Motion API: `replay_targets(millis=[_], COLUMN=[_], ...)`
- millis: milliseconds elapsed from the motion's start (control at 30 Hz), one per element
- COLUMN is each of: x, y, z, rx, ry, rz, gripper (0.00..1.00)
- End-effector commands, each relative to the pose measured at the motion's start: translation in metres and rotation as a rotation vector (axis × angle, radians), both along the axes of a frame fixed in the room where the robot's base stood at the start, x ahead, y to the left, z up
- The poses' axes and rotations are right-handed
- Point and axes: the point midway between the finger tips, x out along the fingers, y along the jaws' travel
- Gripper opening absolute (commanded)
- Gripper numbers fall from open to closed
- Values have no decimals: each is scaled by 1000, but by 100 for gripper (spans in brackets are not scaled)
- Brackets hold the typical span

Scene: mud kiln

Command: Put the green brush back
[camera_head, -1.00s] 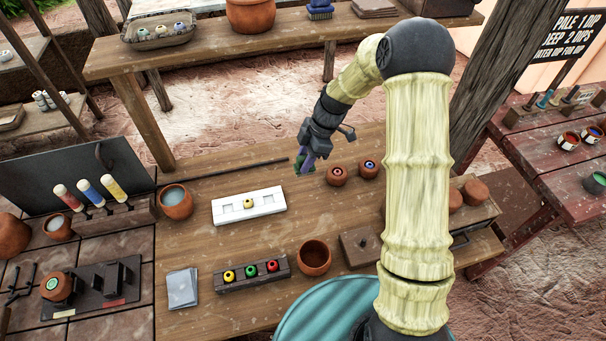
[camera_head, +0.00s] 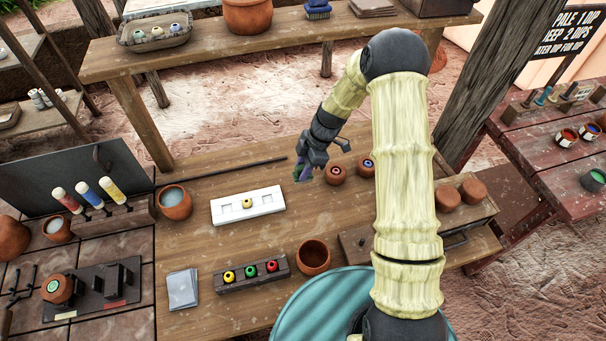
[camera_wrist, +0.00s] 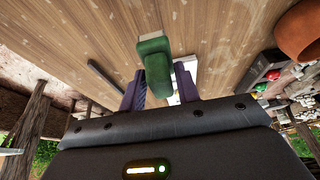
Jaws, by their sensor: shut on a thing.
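My gripper (camera_head: 305,170) is above the back of the wooden workbench, left of two small clay pots. In the wrist view its fingers (camera_wrist: 160,88) are shut on the green brush (camera_wrist: 154,58), whose green end points out past the fingertips toward the bench. The green brush is small and partly hidden in the head view. A rack (camera_head: 128,218) at the left holds a red-tipped brush (camera_head: 66,200), a blue brush (camera_head: 88,193) and a yellow brush (camera_head: 114,192), all upright and leaning. Bare rack top shows to the right of the yellow brush.
A clay cup of liquid (camera_head: 175,203) stands close right of the rack. A white block (camera_head: 268,203) with a yellow bead lies mid-bench. A bead tray (camera_head: 226,284), clay bowl (camera_head: 313,257) and two small pots (camera_head: 337,175) occupy the bench. A dark rod (camera_head: 235,168) lies at the back.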

Motion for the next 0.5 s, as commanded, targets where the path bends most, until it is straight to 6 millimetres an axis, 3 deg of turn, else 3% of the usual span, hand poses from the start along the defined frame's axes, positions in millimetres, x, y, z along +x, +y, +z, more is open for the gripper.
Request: replay_targets(millis=[333, 500], x=[0, 0], y=[0, 0], z=[-4, -22], rx=[0, 0], ry=[-1, 3], rz=[-1, -1], gripper=[11, 11])
